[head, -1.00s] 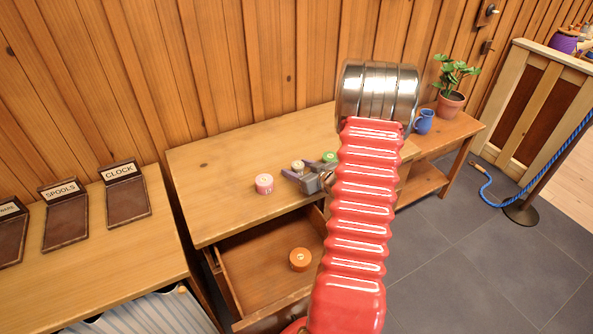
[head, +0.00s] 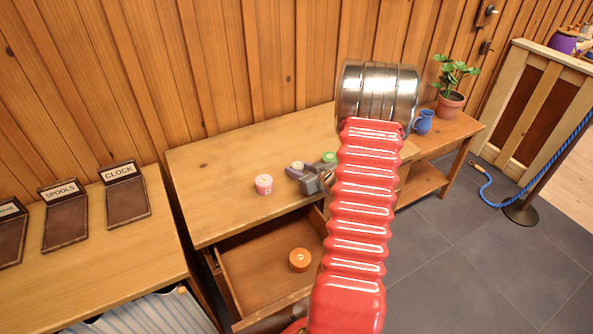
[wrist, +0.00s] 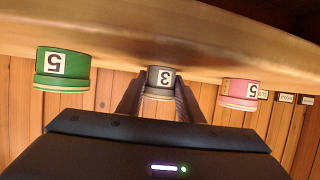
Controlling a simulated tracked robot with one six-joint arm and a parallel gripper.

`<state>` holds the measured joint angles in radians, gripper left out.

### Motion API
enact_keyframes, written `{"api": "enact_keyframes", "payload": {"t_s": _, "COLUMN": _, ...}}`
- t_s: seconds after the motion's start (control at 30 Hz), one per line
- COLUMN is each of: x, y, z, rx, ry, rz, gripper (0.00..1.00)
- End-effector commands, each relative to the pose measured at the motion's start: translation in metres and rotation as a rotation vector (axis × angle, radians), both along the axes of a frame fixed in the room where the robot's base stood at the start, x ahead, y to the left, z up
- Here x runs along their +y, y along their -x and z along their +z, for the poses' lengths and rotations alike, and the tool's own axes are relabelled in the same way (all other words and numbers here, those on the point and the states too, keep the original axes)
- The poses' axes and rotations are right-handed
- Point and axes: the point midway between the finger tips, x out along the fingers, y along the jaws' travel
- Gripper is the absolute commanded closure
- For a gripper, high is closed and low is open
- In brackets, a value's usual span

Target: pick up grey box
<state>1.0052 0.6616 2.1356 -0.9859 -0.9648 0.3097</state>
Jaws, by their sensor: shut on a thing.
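The grey box (wrist: 160,78) is a small round spool-like box with a pale top and a "3" label. It stands between the pink and green boxes in the wrist view, which is upside down. My gripper (wrist: 158,99) is shut on it, a finger on each side. In the head view my gripper (head: 308,174) reaches low over the table, and the box's pale top (head: 297,165) shows at its fingers; most of the box is hidden. It appears to rest on the table (head: 215,180), level with its neighbours.
A pink box (head: 264,183) stands left of my gripper and a green box (head: 329,157) close to its right. An orange box (head: 300,259) lies in the open drawer (head: 255,268) below. Labelled stands, including SPOOLS (head: 66,222), are on the left table.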

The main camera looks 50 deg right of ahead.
Motion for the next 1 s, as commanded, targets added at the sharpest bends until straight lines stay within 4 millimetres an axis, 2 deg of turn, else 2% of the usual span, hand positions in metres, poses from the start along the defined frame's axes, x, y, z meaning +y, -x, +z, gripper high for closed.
{"api": "enact_keyframes", "payload": {"t_s": 0.27, "x": 0.0, "y": 0.0, "z": 0.016, "rx": -0.002, "ry": 0.003, "rz": 0.001, "gripper": 0.88}}
{"api": "enact_keyframes", "payload": {"t_s": 0.7, "x": 0.0, "y": 0.0, "z": 0.078, "rx": -0.003, "ry": 0.003, "rz": 0.0, "gripper": 0.88}}
{"api": "enact_keyframes", "payload": {"t_s": 0.83, "x": 0.0, "y": 0.0, "z": 0.092, "rx": -0.002, "ry": 0.003, "rz": 0.0, "gripper": 0.88}}
{"api": "enact_keyframes", "payload": {"t_s": 1.0, "x": 0.0, "y": 0.0, "z": 0.099, "rx": 0.0, "ry": 0.0, "rz": 0.0, "gripper": 0.88}}
